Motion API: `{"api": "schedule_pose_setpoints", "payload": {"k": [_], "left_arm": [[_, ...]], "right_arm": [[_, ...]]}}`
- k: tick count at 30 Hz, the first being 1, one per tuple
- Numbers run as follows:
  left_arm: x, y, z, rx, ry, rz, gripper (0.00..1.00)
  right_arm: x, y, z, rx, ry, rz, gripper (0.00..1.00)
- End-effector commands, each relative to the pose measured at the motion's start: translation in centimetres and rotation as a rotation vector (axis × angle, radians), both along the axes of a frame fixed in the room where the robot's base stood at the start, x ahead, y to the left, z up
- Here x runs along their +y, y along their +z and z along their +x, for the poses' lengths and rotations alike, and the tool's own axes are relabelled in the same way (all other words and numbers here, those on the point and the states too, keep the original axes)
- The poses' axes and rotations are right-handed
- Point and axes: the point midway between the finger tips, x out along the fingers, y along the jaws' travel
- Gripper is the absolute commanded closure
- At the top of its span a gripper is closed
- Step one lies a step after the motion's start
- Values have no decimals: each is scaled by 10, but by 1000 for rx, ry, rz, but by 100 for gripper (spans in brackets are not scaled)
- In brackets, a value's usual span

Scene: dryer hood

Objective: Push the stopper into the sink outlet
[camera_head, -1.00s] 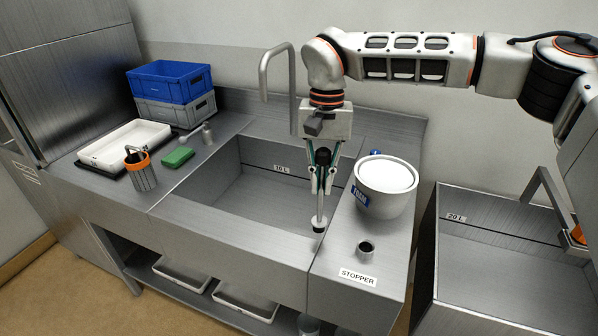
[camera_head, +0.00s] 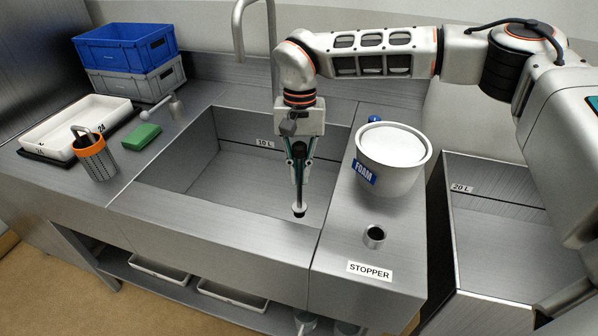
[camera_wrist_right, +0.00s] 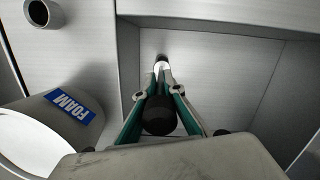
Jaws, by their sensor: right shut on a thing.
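My right gripper (camera_head: 299,181) is shut on the stopper, a slim upright rod with a black knob at its top and a small dark-and-pale foot (camera_head: 299,210) at its bottom. The gripper and stopper are over the right part of the steel sink basin (camera_head: 205,160). In the right wrist view the black knob (camera_wrist_right: 159,115) sits between the fingers, and the foot (camera_wrist_right: 162,58) shows beyond the fingertips. I cannot tell how far the foot is from the basin floor. The sink outlet is not visible. My left gripper is not in view.
A short empty metal tube (camera_head: 374,236) stands behind the STOPPER label on the right counter, near the white FOAM tub (camera_head: 393,160). A tall faucet (camera_head: 270,40) rises behind the basin. A green sponge (camera_head: 141,136) and orange-rimmed strainer (camera_head: 96,160) are on the left counter.

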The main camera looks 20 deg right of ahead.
Motion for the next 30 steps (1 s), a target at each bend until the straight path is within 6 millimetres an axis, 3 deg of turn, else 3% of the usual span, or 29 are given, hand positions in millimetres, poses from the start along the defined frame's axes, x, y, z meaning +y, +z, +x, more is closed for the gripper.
{"api": "schedule_pose_setpoints", "payload": {"k": [10,30], "left_arm": [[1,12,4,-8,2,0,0],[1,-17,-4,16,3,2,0]], "right_arm": [[0,2,-1,0,-1,-1,100],[0,-56,-1,2,-1,1,100]]}}
